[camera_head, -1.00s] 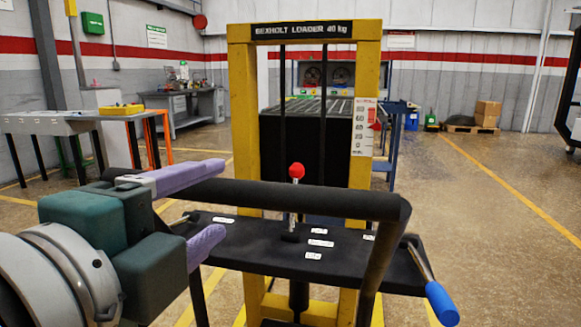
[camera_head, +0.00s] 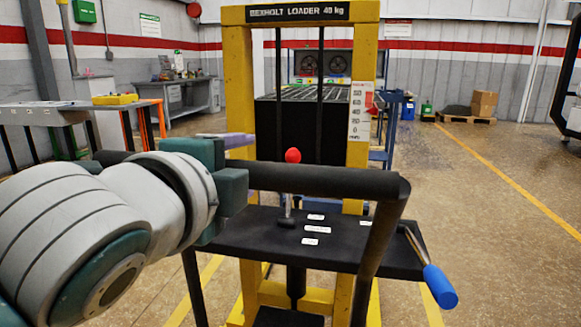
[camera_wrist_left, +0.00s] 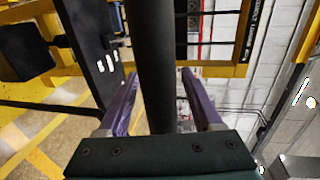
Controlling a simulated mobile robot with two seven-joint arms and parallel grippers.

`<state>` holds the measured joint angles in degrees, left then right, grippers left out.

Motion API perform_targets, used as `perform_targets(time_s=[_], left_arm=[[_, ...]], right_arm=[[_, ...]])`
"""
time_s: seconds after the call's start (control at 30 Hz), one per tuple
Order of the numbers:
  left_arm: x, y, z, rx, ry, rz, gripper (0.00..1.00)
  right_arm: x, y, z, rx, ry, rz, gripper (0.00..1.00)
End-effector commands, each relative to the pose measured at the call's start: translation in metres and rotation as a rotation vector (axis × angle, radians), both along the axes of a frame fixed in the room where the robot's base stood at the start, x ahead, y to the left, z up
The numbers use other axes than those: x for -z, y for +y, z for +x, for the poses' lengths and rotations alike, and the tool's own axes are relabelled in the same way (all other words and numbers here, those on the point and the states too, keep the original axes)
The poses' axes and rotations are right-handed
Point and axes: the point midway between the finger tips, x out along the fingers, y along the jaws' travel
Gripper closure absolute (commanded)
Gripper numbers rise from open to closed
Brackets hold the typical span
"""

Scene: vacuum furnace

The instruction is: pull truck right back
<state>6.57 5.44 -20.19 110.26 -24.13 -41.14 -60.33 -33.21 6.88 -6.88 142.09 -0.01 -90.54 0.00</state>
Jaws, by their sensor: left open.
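The loader truck (camera_head: 240,95) has a yellow upright frame labelled "BEXHOLT LOADER 40 kg", a black handlebar (camera_head: 330,180) and a black panel (camera_head: 340,238) with a red-knobbed lever (camera_head: 292,157). A blue-handled crank (camera_head: 440,286) sticks out at the panel's right. My left gripper (camera_head: 235,150) is at the left part of the handlebar; its hand hides most of its fingers. In the left wrist view, the purple fingers (camera_wrist_left: 155,88) are open, with the dark bar (camera_wrist_left: 158,50) running between them. A gap shows beside the bar. My right gripper is not in view.
A table (camera_head: 60,108) with a yellow item stands at the left. A grey workbench (camera_head: 190,88) is behind it. Boxes on a pallet (camera_head: 466,115) are at the back right. The floor to the right of the truck is clear.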

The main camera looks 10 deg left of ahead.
Motion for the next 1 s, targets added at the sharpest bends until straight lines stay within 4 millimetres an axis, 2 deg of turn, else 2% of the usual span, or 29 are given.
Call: perform_targets(time_s=[0.13,0.7,1.0], left_arm=[[-0.0002,-0.0001,-0.0002,0.0,0.0,0.0,0.34],[-0.0002,0.0,-0.0005,0.0,0.0,0.0,0.98],[0.0,0.0,-0.0005,0.0,0.0,0.001,1.0]], right_arm=[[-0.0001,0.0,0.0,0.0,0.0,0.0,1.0],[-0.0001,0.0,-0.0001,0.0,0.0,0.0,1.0],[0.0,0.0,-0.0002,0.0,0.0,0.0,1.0]])
